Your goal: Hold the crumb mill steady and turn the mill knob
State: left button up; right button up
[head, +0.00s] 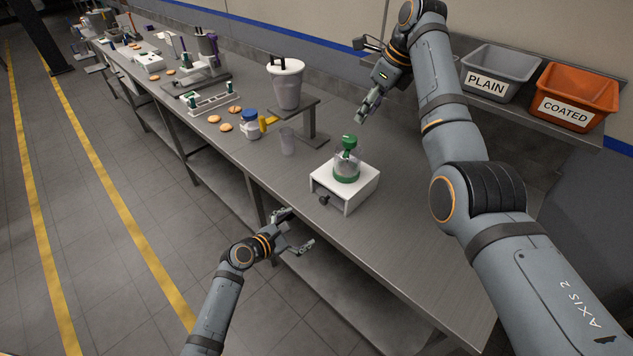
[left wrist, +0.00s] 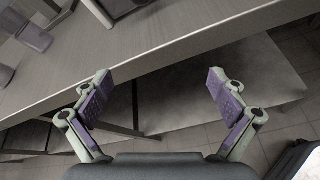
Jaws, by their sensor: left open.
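The crumb mill (head: 346,171), a clear body with green parts, stands upright on a white stand (head: 356,185) near the front edge of the bench. A green knob (head: 349,142) is on its top, and a small dark knob (head: 323,200) sticks out of the stand's front. My left gripper (head: 298,232) is open and empty in front of the bench edge, apart from the mill; its spread fingers also show in the left wrist view (left wrist: 160,88). My right gripper (head: 364,114) is above the bench behind the mill, touching nothing I can see; its finger gap is unclear.
A blue-lidded jar (head: 250,126) and several biscuits lie farther left. Bins marked PLAIN (head: 498,75) and COATED (head: 574,97) sit on the wall shelf. Bench right of the mill is clear.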

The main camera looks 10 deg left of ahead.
aim_at(339, 165)
pick_arm(q)
jog(key=w+d+r+n+t+h, duration=0.2)
jog(key=r, duration=0.6)
jog(key=w+d+r+n+t+h, duration=0.1)
jog(key=w+d+r+n+t, duration=0.15)
jog(key=r, duration=0.45)
jog(key=shift+g, duration=0.45)
jog(key=x, duration=1)
jog(key=shift+d+r, duration=0.15)
jog(key=shift+d, duration=0.25)
jog(key=shift+c, duration=0.4)
jog(key=c, duration=1.3)
